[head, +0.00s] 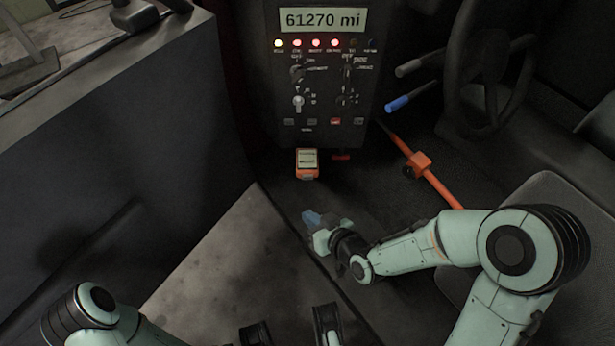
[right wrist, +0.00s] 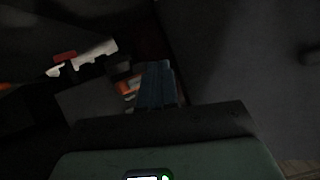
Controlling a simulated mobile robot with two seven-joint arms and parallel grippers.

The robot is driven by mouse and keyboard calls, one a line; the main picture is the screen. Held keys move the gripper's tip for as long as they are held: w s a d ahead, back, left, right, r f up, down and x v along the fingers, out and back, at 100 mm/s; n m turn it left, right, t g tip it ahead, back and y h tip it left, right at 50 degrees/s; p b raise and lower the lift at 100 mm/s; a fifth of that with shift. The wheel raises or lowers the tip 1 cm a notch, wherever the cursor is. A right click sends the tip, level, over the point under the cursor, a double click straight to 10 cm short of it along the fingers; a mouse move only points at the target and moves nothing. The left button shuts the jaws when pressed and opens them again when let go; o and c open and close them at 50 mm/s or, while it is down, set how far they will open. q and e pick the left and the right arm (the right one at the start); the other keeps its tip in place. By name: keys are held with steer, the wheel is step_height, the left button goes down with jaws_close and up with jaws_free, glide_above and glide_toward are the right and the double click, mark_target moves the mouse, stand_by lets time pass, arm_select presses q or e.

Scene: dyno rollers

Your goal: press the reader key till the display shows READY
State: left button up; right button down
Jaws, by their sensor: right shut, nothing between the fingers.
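The orange reader (head: 307,164) sits low in front of the dash console, with a small pale display on its face. Its display shows lines of text too small to read, and I cannot make out its key. My right gripper (head: 311,218) is shut and empty, its blue fingertips below the reader in the head view and apart from it. In the right wrist view the shut blue fingers (right wrist: 155,84) point toward the orange reader (right wrist: 128,88), covering part of it.
The console (head: 320,75) has a "61270 mi" display, lit lamps and switches. An orange bar (head: 440,185) slants from the console to the right. A steering wheel (head: 490,70) and seat (head: 545,195) stand right. A dark door panel (head: 110,150) is left.

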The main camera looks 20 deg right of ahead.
mark_target(308, 177)
steer(key=w+d, duration=0.2)
steer(key=w, duration=0.5)
steer(key=shift+w, duration=0.35)
steer(key=shift+d, duration=0.1)
steer(key=shift+w, duration=0.15)
stand_by(1.5)
steer(key=shift+w+d, duration=0.1)
steer(key=shift+w, duration=0.15)
steer(key=shift+w+d, duration=0.1)
steer(key=shift+w, duration=0.3)
stand_by(0.6)
stand_by(0.4)
steer(key=shift+s+a, duration=0.2)
steer(key=shift+s, duration=0.6)
